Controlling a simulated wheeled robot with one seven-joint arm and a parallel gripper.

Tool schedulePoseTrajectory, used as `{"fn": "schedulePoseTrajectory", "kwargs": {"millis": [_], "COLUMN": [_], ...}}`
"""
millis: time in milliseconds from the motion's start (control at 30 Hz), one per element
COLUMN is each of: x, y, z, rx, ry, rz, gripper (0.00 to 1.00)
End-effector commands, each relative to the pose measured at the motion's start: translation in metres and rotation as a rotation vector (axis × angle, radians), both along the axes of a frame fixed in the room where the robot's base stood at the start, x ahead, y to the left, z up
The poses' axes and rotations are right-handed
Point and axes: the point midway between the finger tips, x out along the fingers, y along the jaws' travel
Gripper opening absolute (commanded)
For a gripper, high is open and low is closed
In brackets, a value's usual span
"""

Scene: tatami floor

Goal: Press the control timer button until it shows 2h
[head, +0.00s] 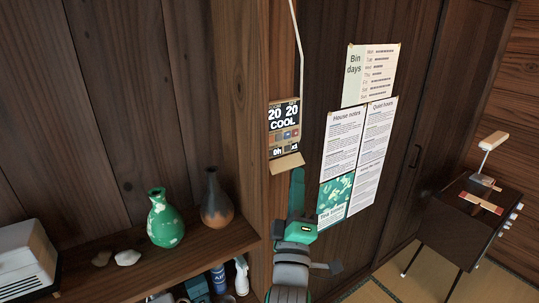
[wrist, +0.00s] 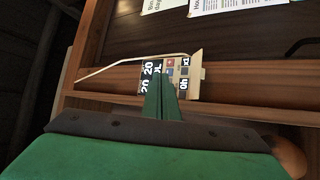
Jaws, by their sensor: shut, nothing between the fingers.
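The control panel (head: 284,128) is fixed to a wooden post in the head view. Its display reads 20, 20, COOL, with 0h and x1 at the bottom and small coloured buttons above them. A beige flap (head: 287,163) hangs open at its lower edge. My gripper (head: 297,178) is green, shut and empty, just below and right of the panel. In the wrist view the panel (wrist: 172,75) appears sideways, with my shut fingertips (wrist: 158,82) in front of part of it. I cannot tell whether they touch it.
A shelf (head: 190,254) at left holds a green vase (head: 165,218), a dark vase (head: 216,200), stones and a white device (head: 26,259). Paper notices (head: 357,150) hang right of the panel. A cord (head: 299,55) runs up from it. A dark cabinet (head: 470,222) stands at right.

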Motion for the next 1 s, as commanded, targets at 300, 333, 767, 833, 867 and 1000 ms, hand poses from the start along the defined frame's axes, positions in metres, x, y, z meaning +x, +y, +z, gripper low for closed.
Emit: {"fn": "schedulePoseTrajectory", "kwargs": {"millis": [300,333,767,833,867,1000], "x": [0.007,0.010,0.052,0.058,0.060,0.068], "y": [0.006,0.008,0.039,0.042,0.044,0.050], "z": [0.000,0.000,0.000,0.000,0.000,-0.001], "rx": [0.000,0.000,0.000,0.001,0.001,0.001], "ry": [0.001,0.001,0.000,0.000,0.000,0.001], "rz": [0.002,0.002,0.002,0.002,0.002,0.002], "gripper": [0.00,0.00,0.00,0.00,0.00,0.00]}}
